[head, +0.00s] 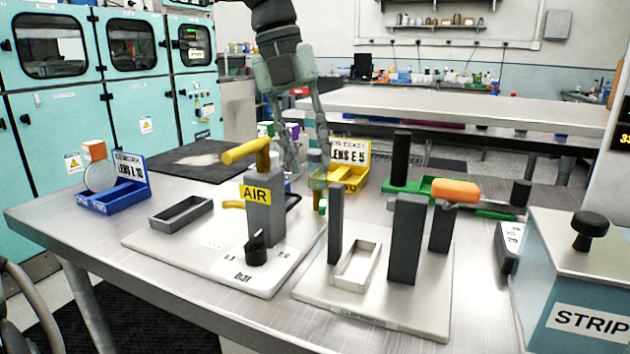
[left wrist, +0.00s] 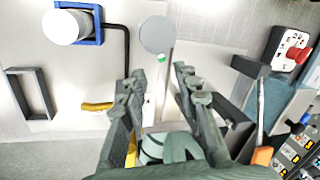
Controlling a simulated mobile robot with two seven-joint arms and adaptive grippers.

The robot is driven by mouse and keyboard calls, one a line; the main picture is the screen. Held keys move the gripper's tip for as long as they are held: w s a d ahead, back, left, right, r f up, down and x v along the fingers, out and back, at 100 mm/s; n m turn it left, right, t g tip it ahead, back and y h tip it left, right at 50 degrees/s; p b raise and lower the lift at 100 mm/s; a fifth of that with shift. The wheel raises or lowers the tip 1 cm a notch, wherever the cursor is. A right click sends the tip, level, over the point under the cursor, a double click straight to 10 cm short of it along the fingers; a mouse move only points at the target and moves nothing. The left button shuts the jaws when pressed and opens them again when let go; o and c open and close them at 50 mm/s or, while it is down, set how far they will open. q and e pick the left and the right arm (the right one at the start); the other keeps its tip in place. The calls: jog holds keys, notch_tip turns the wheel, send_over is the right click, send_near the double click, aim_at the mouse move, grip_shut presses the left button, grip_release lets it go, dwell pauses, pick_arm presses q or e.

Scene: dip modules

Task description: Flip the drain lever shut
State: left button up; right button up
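My left gripper (head: 307,165) comes down from the top of the head view, behind the grey AIR post (head: 265,215). In the left wrist view (left wrist: 154,85) its fingers are apart, with no thing clearly held between them. A thick yellow lever (head: 245,152) sticks out left from the top of the post. A smaller yellow handle (head: 233,204) shows lower, left of the post. An orange-handled lever (head: 456,190) lies to the right. I cannot tell which of these is the drain lever. A yellow handle (left wrist: 97,106) also shows in the left wrist view. My right gripper is out of view.
A black knob (head: 256,246) stands on the front white plate. Dark upright posts (head: 405,240) and a white-lined tray (head: 356,264) stand on the right plate. A blue bin (head: 112,199), a yellow bin (head: 352,181) and the STRIP box (head: 575,285) surround them. The front left tabletop is clear.

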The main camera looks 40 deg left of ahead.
pick_arm(q)
jog(key=v, duration=0.4)
jog(key=shift+a+r, duration=0.1)
jog(key=shift+r, duration=0.3)
